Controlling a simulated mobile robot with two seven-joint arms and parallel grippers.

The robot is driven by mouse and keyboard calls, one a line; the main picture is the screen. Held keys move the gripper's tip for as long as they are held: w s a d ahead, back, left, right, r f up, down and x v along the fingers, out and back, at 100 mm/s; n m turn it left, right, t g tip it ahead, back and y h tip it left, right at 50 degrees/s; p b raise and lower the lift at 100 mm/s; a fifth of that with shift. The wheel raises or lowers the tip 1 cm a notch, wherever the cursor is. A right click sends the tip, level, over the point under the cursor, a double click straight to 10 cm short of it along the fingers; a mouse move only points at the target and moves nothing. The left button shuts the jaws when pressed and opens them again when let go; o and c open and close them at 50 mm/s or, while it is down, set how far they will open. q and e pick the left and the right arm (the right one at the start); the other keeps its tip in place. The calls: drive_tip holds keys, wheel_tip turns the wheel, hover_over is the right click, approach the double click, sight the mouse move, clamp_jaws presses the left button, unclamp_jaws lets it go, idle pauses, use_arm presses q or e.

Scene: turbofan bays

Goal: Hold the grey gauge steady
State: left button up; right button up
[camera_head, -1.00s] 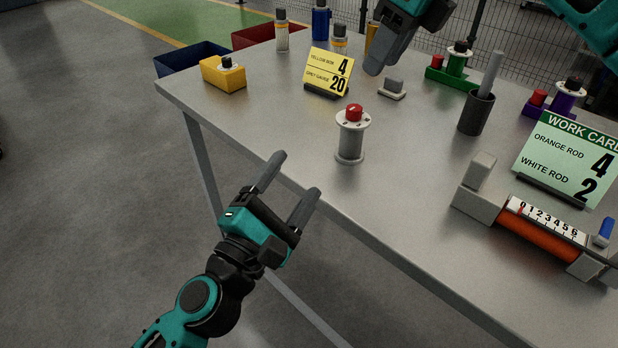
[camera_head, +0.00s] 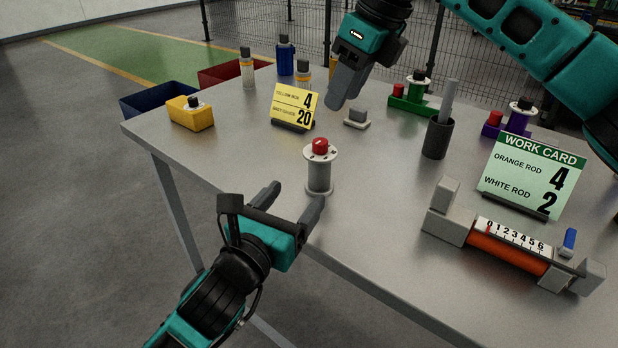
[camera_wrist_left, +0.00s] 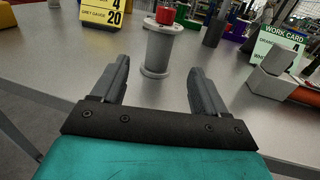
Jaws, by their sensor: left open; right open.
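The grey gauge (camera_head: 319,172) stands upright on the table, a grey spool with a pale top flange and a red knob. It also shows in the left wrist view (camera_wrist_left: 158,50), ahead of the jaws and between their lines. My left gripper (camera_head: 292,201) is open and empty at the table's near edge, just short of the gauge and apart from it. My right gripper (camera_head: 345,88) points down over the back of the table, near a small grey block (camera_head: 357,117). Its finger gap is hard to see from this angle.
A yellow card (camera_head: 294,107) stands behind the gauge, with a yellow box (camera_head: 190,113) to its left. To the right are a dark cup with a rod (camera_head: 437,138), a green work card (camera_head: 530,176) and an orange-tube scale fixture (camera_head: 508,250). Table around the gauge is clear.

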sight(315, 173)
use_arm(q)
drive_tip(key=x, duration=0.9)
drive_tip(key=shift+w, duration=0.15)
